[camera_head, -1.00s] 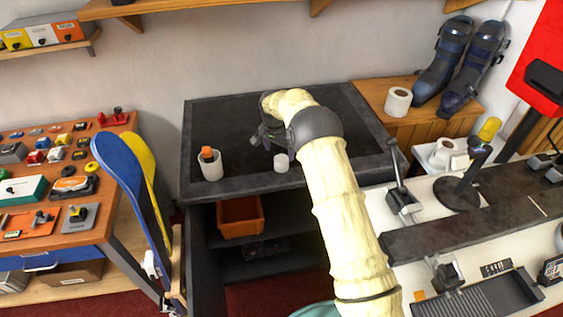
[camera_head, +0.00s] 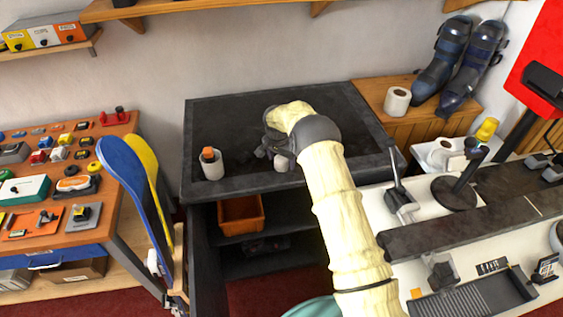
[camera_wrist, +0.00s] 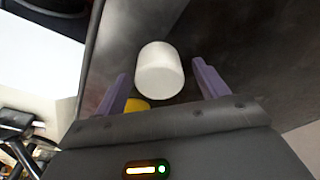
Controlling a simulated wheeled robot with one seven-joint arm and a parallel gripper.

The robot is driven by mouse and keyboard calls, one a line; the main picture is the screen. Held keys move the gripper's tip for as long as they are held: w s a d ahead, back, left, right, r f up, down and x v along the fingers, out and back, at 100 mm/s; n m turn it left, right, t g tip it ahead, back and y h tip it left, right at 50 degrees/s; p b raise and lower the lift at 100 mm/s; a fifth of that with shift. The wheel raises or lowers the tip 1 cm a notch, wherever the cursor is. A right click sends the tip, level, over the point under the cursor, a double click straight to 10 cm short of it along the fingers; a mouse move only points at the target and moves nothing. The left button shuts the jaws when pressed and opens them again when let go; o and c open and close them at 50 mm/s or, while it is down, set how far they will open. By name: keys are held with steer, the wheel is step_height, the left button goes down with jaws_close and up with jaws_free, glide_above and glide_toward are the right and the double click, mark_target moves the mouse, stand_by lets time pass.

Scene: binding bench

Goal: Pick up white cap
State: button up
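The white cap (camera_head: 281,164) is a small white cylinder near the front edge of the dark bench top (camera_head: 230,120). In the wrist view the white cap (camera_wrist: 160,70) lies just ahead of and partly between my two purple fingers. My gripper (camera_head: 270,152) is low over the bench beside the cap, partly hidden by my arm in the head view. In the wrist view my gripper (camera_wrist: 161,84) is open, with a gap on each side of the cap. I cannot tell how high the fingertips are above the bench.
A white cup (camera_head: 212,166) with an orange-topped item stands left of the cap. A small yellow thing (camera_wrist: 137,104) shows behind the cap, partly hidden by my gripper. A paper roll (camera_head: 397,101) stands on the wooden top at right. The bench's back left is clear.

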mark_target(282, 158)
steer(key=c, duration=0.8)
steer(key=shift+r, duration=0.1)
step_height(282, 158, up, 10)
steer(key=b, duration=0.2)
steer(key=shift+b, duration=0.4)
